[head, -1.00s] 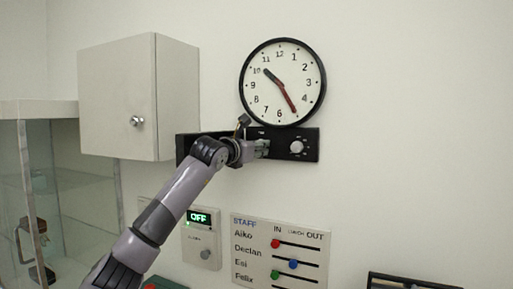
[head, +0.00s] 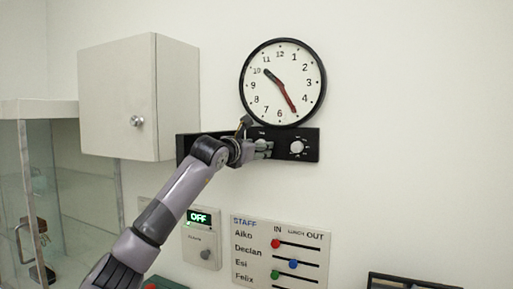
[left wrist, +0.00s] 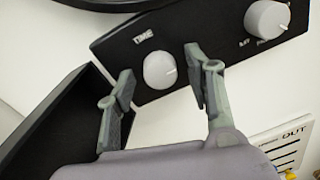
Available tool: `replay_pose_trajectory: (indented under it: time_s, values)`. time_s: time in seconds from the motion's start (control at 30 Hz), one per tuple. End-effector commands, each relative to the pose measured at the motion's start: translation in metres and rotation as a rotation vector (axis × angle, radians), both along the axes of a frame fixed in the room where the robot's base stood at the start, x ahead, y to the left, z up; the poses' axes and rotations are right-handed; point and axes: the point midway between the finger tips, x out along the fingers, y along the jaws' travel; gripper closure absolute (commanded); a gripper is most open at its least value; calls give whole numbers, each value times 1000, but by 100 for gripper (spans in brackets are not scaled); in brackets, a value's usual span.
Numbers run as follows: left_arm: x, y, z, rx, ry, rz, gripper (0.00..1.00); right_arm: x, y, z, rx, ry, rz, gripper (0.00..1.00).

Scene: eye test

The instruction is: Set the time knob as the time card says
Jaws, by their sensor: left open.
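The time knob (left wrist: 159,70) is a grey round knob under the TIME label on the black panel (head: 311,136); a pale mark on it points right in the left wrist view. My left gripper (left wrist: 160,86) is open, with one finger on each side of the knob and gaps showing. In the head view my left gripper (head: 262,149) is at the panel and partly covers the knob. The wall clock (head: 283,82) above has its dark short hand near 10 and its red hand near 5. I cannot make out a time card. My right gripper is not in view.
A second knob (head: 297,147) is to the right on the panel. A dark open box (left wrist: 45,130) adjoins the panel's left. A white cabinet (head: 140,98) hangs at left. Below are an OFF display (head: 199,217) and a staff board (head: 310,240).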

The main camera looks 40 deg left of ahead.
Motion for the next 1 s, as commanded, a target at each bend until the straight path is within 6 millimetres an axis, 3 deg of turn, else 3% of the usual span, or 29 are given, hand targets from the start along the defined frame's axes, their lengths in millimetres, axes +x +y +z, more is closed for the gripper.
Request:
replay_pose_trajectory:
  time_s: [0.37,0.53,0.8,1.0]
  values:
    - [-7,-1,0,2,0,1,51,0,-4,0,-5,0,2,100]
    - [-32,-8,1,6,1,2,51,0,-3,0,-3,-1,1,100]
    - [-91,-23,2,8,3,3,51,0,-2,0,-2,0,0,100]
    - [-110,-28,3,3,1,2,51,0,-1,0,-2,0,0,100]
